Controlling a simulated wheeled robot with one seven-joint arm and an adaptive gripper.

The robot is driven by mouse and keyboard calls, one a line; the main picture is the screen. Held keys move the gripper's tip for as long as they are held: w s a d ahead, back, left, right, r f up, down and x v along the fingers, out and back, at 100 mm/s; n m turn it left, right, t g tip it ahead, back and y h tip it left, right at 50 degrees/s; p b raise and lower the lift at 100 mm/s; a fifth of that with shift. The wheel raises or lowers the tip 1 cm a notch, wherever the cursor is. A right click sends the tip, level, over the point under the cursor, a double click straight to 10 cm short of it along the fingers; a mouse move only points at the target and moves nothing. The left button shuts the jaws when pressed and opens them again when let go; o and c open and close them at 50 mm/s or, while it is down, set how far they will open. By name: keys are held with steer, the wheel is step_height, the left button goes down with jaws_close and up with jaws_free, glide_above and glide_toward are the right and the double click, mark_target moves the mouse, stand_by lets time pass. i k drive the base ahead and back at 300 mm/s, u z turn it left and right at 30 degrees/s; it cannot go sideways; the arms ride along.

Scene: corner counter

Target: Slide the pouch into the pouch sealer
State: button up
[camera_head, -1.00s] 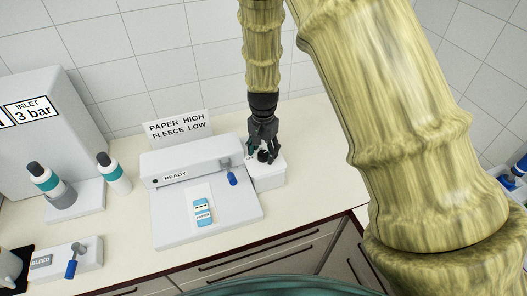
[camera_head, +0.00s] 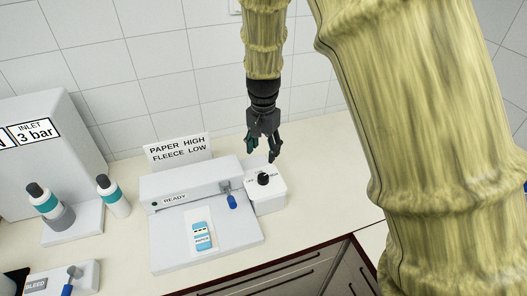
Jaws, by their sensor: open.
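The pouch (camera_head: 201,235), white with a blue label, lies flat on the front plate of the pouch sealer (camera_head: 168,254), below its long raised bar. The bar carries a "READY" label (camera_head: 174,199) and a blue-handled lever (camera_head: 231,201) at its right end. A white box with a black knob (camera_head: 263,179) stands against the sealer's right side. My gripper (camera_head: 262,156) points down with its fingers apart and empty. In the picture it is just above the knob and apart from it.
A sign reading "PAPER HIGH FLEECE LOW" (camera_head: 178,150) stands behind the sealer. Two bottles with teal bands, one nearer (camera_head: 44,201) and one farther (camera_head: 113,196), stand to the left. A "BLEED" unit (camera_head: 52,280) is at front left. The counter right of the knob box (camera_head: 325,180) is clear.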

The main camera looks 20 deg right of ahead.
mark_target(202, 236)
steer(key=k, duration=1)
